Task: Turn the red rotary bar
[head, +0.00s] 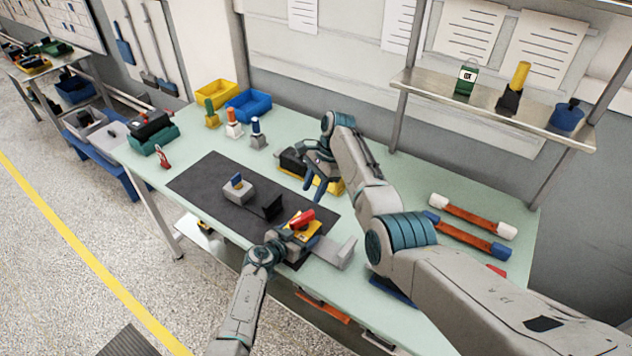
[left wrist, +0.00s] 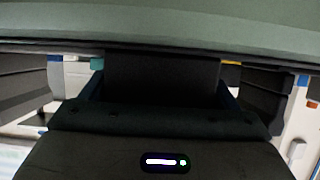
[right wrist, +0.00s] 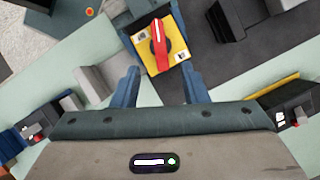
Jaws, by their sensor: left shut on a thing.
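The red rotary bar (head: 302,218) sits on a yellow plate (head: 312,229) near the front edge of the table. My right gripper (head: 316,180) is open and empty, above the table and behind the bar. Its fingers (right wrist: 160,88) point toward the switch without touching it.
A dark mat (head: 210,183) carries a grey block with a blue part (head: 239,190). A grey bracket (head: 338,252) stands right of the switch. Behind lie a black-and-yellow device (head: 292,162) and bins (head: 248,105). Orange-handled bars (head: 468,215) lie at the right.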

